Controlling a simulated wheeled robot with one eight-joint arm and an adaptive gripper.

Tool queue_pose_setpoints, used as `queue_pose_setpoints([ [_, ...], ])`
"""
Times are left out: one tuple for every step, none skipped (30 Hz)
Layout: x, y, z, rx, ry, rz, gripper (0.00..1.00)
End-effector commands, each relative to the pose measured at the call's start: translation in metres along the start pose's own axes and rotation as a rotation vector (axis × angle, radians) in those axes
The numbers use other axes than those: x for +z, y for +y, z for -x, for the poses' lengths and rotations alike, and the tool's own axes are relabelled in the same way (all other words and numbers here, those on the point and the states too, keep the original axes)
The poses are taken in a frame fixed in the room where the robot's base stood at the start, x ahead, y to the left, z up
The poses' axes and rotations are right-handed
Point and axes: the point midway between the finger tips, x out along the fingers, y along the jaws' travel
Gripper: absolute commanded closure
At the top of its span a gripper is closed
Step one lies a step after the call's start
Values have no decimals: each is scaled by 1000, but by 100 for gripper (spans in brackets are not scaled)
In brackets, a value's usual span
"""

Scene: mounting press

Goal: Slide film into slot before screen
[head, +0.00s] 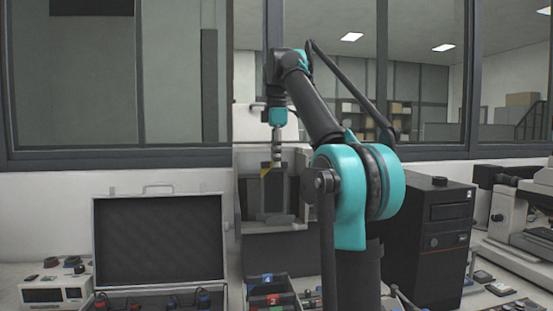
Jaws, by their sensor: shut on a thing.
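My gripper (278,155) points down in the middle of the head view, its fingers small and close together. It is shut on the top edge of a dark upright panel with a yellow corner mark (265,171), which looks like the film. The panel hangs in front of a pale grey device (247,158) with a darker framed front, which seems to be the screen unit. The slot itself cannot be made out, and I cannot tell whether the panel's lower edge is inside it or just in front.
An open case with dark foam lid (158,240) stands left. A small tray with coloured, numbered compartments (268,286) sits front centre. A black computer tower (440,235) stands right, with a microscope (515,215) beyond it. A meter box (52,290) is far left.

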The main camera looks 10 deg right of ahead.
Motion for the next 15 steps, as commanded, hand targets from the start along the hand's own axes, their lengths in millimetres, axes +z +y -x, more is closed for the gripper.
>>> queue_pose_setpoints([
  [0,7,-1,0,0,0,100],
  [0,11,-2,0,0,0,100],
  [0,16,-3,0,0,0,100],
  [0,20,-4,0,0,0,100],
  [0,23,-4,0,0,0,100],
  [0,29,-5,0,0,-1,100],
  [0,32,-6,0,0,0,100],
  [0,36,-6,0,0,-1,100],
  [0,41,-7,0,0,-1,100],
  [0,45,-8,0,0,0,100],
  [0,48,-9,0,0,0,100],
  [0,53,-10,0,0,0,100],
  [0,52,-9,0,0,0,100],
  [0,51,-9,0,0,0,100],
  [0,51,-9,0,0,0,100],
])
